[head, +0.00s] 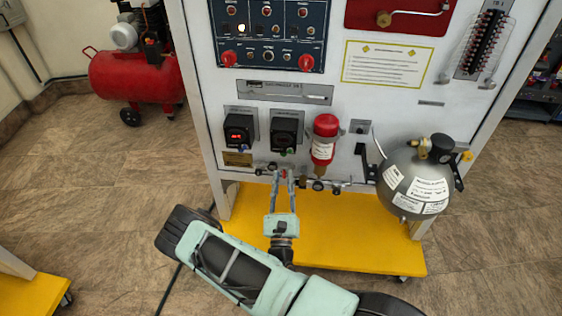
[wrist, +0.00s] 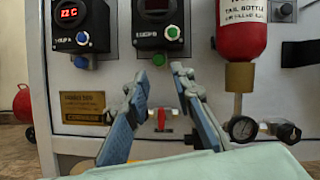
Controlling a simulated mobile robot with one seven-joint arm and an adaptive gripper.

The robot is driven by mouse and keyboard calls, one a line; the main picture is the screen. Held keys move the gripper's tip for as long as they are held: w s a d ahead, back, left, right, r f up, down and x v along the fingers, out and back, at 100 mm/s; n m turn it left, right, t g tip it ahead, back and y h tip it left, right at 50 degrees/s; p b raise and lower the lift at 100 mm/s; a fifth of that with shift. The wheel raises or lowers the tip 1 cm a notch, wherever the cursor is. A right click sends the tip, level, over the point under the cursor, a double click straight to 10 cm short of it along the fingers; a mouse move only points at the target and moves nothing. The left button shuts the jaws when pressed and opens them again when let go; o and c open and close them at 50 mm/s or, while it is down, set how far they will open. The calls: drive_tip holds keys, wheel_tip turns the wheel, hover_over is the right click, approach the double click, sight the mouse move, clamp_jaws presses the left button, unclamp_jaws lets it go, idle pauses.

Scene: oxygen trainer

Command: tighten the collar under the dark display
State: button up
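The dark display (wrist: 157,8) is the unlit screen of the right-hand of two black controllers, and it also shows in the head view (head: 284,126). The green part may be the collar; I cannot tell for sure. My gripper (wrist: 160,76) is open and empty, its two fingers spread below the green part and pointing at the panel. In the head view my gripper (head: 281,174) is below the dark-display controller. No contact is visible.
A lit red display (wrist: 70,12) is on the left controller. A red valve handle (wrist: 161,119) on low piping shows between my fingers. A red bottle (wrist: 242,35) and a gauge (wrist: 243,128) are at right. A grey tank (head: 415,182) hangs further right.

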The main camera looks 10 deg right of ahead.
sight(284, 156)
drive_tip(key=x, duration=0.6)
drive_tip(key=shift+w+r+b, duration=0.1)
drive_tip(key=shift+w+b, duration=0.2)
drive_tip(key=shift+b, duration=0.1)
clamp_jaws()
